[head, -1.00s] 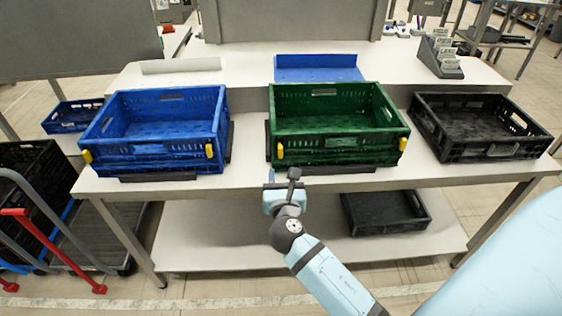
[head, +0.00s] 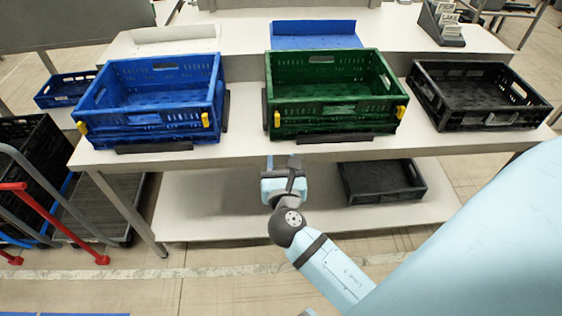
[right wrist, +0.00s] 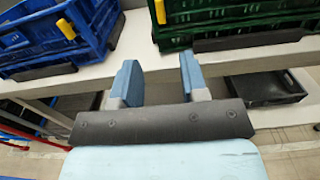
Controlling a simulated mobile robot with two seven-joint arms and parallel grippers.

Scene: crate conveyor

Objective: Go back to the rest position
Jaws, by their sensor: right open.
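My right gripper (head: 284,163) is in front of the table's front edge, below the green crate (head: 335,122). In the right wrist view my right gripper (right wrist: 156,75) has its two blue-grey fingers wide apart with nothing between them. The green crate stands on the table and its bottom edge shows at the top of the right wrist view. My right arm reaches up from the lower right of the head view. My left gripper is not in view.
A blue crate (head: 150,137) stands left and a black crate (head: 480,118) right on the white table (head: 245,143). Another black crate (head: 385,190) lies on the lower shelf (head: 230,215). A cart with a red handle (head: 60,225) stands at the left. The floor in front is clear.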

